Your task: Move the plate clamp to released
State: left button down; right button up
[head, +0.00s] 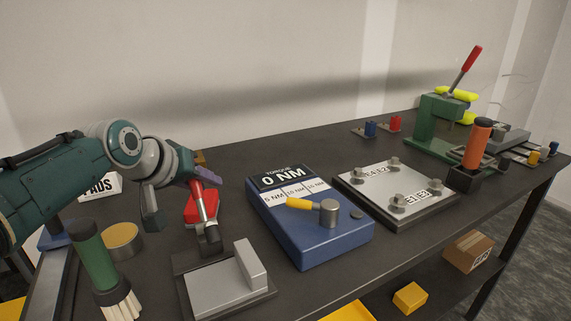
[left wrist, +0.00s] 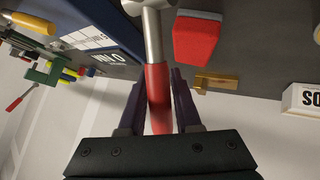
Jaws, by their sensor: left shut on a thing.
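The plate clamp is on the left of the bench, with a red-gripped metal lever (head: 208,208) standing nearly upright at the back of a dark base that carries a grey plate (head: 215,297) and a raised block. My left gripper (head: 205,182) reaches in from the left and is shut on the lever's red grip. The left wrist view shows the red grip (left wrist: 158,95) between the two fingers (left wrist: 157,85), with the metal shaft running away from them. The arm and fingers hide the grip's top in the head view. My right gripper is not in view.
A blue torque tester (head: 335,250) stands right of the clamp, then a bolted plate (head: 365,205). A red block (left wrist: 197,40) sits close behind the lever. A green-handled brush (head: 92,255) and a round tin (head: 122,239) stand left. A green press (head: 428,125) is far right.

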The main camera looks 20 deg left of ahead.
pick_arm(q)
jog(key=shift+w+a+f+g+h+b, duration=0.15)
jog(key=shift+a+f+g+h+b, duration=0.1)
jog(key=shift+f+g+h+b, duration=0.3)
jog(key=shift+f+n, duration=0.1)
jog(key=shift+n, duration=0.2)
jog(key=c, duration=0.6)
grip_release()
jog(key=shift+r+p, duration=0.3)
jog(key=shift+r, duration=0.05)
jog(key=p+v, duration=0.3)
jog(key=v, duration=0.6)
jog(key=shift+s, duration=0.25)
